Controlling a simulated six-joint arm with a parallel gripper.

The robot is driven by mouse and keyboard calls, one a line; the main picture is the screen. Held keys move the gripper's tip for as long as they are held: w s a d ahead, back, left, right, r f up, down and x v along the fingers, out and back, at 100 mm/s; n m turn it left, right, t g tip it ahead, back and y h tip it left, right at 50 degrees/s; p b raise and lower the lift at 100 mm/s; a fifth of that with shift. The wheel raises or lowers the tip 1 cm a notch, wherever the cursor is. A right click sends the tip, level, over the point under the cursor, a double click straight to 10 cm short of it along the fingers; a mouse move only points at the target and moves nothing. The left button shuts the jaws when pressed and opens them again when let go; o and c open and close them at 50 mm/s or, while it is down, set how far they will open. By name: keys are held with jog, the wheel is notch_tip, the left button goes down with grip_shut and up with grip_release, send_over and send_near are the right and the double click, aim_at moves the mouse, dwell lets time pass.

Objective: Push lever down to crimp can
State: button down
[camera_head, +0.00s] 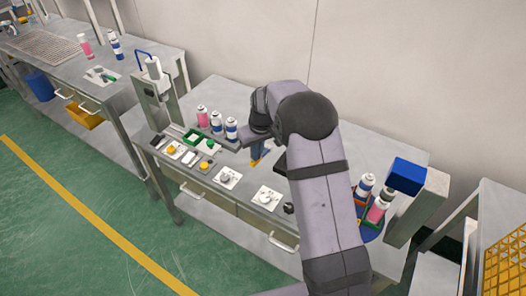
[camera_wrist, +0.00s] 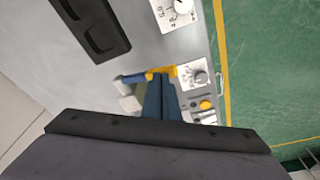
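A press-like stand (camera_head: 160,100) with a white cylinder (camera_head: 153,68) stands at the table's back left in the head view. A thin blue bent lever (camera_head: 143,54) sticks up beside the cylinder and looks raised. I cannot make out a can under the press head. Several cans stand to its right, one with a pink body (camera_head: 203,118) and others blue and white (camera_head: 231,129). My gripper (camera_head: 258,160) points down over the middle of the table, right of these cans and well away from the lever. Its blue, yellow-tipped fingers (camera_wrist: 161,73) look close together, with nothing visible between them.
Dial panels (camera_head: 228,177) and buttons (camera_head: 172,149) line the table's front. A black tray (camera_wrist: 93,25) lies near my gripper. At the right, more cans (camera_head: 377,210) stand on a blue base beside a blue-topped machine (camera_head: 406,176). The wall closes off the back.

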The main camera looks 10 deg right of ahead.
jog(key=shift+s+f+b, duration=0.1)
jog(key=shift+f+b, duration=1.3)
jog(key=shift+f, duration=1)
jog(key=shift+r, duration=0.2)
dwell(0.5)
jog(key=shift+r+p, duration=3.7)
jog(key=shift+r, duration=1.2)
jog(key=shift+r, duration=0.15)
notch_tip(320, 180, up, 5)
jog(key=p, duration=0.4)
send_over(257, 162)
jog(key=shift+w, duration=0.2)
